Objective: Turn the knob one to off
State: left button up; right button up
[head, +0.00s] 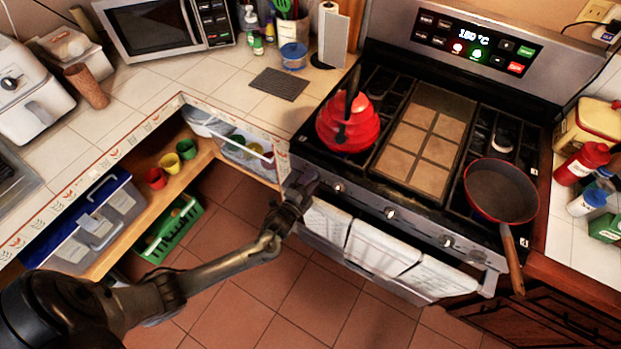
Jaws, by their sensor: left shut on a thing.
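The stove (360,180) has a row of knobs along its front panel. Several show, such as one just right of my gripper (338,187), one near the middle (390,212) and one farther right (446,240). My left gripper (303,183) is at the far left end of this panel, shut on the leftmost knob. The gripper covers that knob, so its angle cannot be seen. My right gripper is not in view.
A red kettle (347,128) and a red-rimmed pan (501,190) stand on the stove; the pan's handle juts over the front edge. Towels (378,245) hang on the oven handle below the knobs. An open shelf (140,212) lies left. The floor in front is clear.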

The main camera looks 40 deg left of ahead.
pick_arm(q)
jog(key=m+p, duration=0.3)
jog(key=m, duration=0.9)
jog(key=shift+f, duration=0.15)
jog(key=shift+m, duration=0.3)
jog(key=o, duration=1.1)
jog(key=shift+c, duration=0.2)
jog(key=shift+s, duration=0.1)
jog(key=s+d+p, duration=0.1)
jog(key=s+p, duration=0.1)
jog(key=s, duration=0.8)
jog(key=shift+s+d, duration=0.3)
